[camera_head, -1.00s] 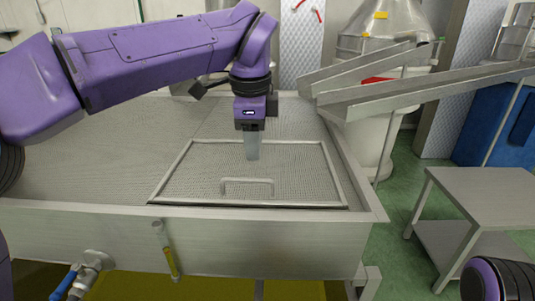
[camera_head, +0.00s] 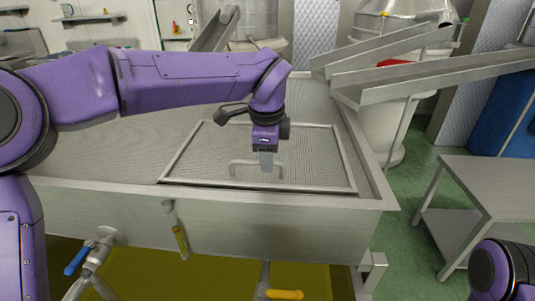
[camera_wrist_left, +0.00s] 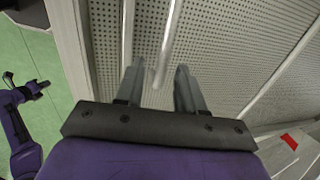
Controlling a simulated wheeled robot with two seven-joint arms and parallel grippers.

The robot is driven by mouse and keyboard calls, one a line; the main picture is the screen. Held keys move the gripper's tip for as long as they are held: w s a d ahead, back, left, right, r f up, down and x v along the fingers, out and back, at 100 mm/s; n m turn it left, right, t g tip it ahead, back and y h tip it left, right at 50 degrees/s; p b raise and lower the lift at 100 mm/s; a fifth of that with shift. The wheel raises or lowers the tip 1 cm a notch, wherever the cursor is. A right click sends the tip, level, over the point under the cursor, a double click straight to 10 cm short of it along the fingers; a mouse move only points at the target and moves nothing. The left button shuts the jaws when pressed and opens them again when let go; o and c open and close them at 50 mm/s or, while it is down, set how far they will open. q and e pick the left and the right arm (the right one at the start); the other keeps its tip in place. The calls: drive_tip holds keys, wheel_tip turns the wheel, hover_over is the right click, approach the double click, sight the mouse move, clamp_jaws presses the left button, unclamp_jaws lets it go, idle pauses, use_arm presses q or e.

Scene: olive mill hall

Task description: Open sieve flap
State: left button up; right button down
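The sieve flap (camera_head: 205,160) is a framed perforated metal panel lying flat in the top of a steel tank. Its U-shaped bar handle (camera_head: 234,172) stands near the flap's front edge. My left gripper (camera_head: 266,168) points down at the handle and hides part of it. In the left wrist view the fingers of the left gripper (camera_wrist_left: 158,72) are apart, and the handle bar (camera_wrist_left: 166,45) runs between them without visible grip. The perforated flap (camera_wrist_left: 225,50) lies beyond. My right arm shows small in the left wrist view; its fingers are too small to read.
The tank's front wall (camera_head: 290,228) has a blue-handled valve (camera_head: 78,260) and yellow handles below. Metal chutes (camera_head: 430,75) slope in at the right. A steel table (camera_head: 490,180) stands right of the tank on green floor.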

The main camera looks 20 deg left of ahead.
use_arm(q)
drive_tip(key=shift+w, duration=0.1)
clamp_jaws()
drive_tip(key=w+a+r+p, duration=0.1)
drive_tip(key=w+r+p, duration=0.3)
drive_tip(key=r+p, duration=0.4)
drive_tip(key=w+a+r+g+p, duration=0.1)
drive_tip(key=w+r+p, duration=0.3)
drive_tip(key=r+p, duration=0.4)
drive_tip(key=shift+p, duration=1.25)
drive_tip(key=shift+w+f, duration=0.1)
drive_tip(key=shift+f, duration=0.05)
